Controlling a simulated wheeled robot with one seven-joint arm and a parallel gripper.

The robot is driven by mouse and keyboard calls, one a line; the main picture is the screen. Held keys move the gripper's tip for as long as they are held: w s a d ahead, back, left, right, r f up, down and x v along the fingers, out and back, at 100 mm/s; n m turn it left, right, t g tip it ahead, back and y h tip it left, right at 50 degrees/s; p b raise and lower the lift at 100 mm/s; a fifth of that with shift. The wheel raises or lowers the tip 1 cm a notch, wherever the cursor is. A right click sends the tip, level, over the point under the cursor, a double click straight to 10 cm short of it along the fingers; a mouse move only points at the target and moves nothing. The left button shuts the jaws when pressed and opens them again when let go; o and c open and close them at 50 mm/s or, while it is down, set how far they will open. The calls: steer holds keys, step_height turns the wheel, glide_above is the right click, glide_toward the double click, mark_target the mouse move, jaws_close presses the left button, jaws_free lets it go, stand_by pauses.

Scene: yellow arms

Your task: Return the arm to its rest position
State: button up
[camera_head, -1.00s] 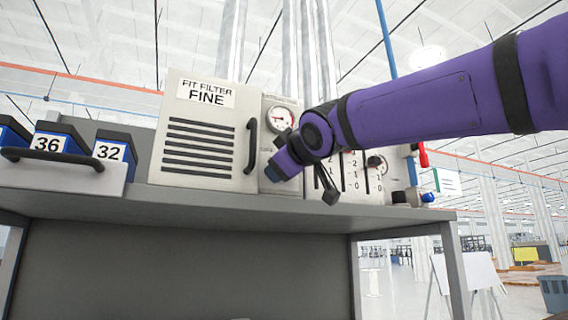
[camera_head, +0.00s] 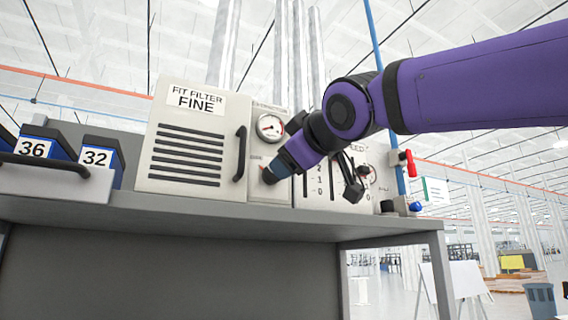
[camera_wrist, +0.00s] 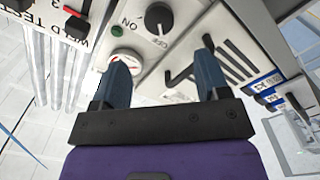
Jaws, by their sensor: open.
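My purple arm reaches in from the right in the head view. My gripper (camera_head: 272,174) is in front of the panel, below the gauge (camera_head: 270,127) and right of the filter box handle (camera_head: 240,153). In the wrist view my gripper (camera_wrist: 162,76) has its two blue fingers wide apart, with nothing held between them. Beyond the fingers that view shows the panel upside down, with a black knob (camera_wrist: 158,18) marked ON and OFF. The arm hides part of the slider panel (camera_head: 308,192).
The filter box (camera_head: 187,145) labelled FIT FILTER FINE stands on the grey bench (camera_head: 200,210). Bins numbered 36 and 32 (camera_head: 98,158) stand at left. A red-handled valve (camera_head: 410,163) is at right, close below the arm. A white board (camera_head: 455,283) stands beyond the bench.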

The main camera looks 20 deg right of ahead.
steer(key=shift+s, duration=0.6)
steer(key=s+d+f+m+g+h, duration=0.1)
steer(key=d+f+m+g, duration=0.2)
steer(key=f, duration=0.8)
steer(key=s+d+f+m+g, duration=0.1)
steer(key=d+f+m+g, duration=0.2)
steer(key=f, duration=0.9)
steer(key=s+f+m+g, duration=0.1)
steer(key=s+f+g, duration=0.1)
steer(key=f, duration=0.4)
steer(key=s+f+m+g, duration=0.1)
steer(key=s+f+g, duration=0.1)
steer(key=f, duration=0.4)
steer(key=s+d+f+m+g+y, duration=0.1)
steer(key=s+f+g, duration=0.1)
steer(key=s+f, duration=0.2)
step_height(320, 180, down, 3)
steer(key=shift+s+r+g, duration=0.2)
steer(key=shift+s+g, duration=0.1)
steer(key=shift+g, duration=0.1)
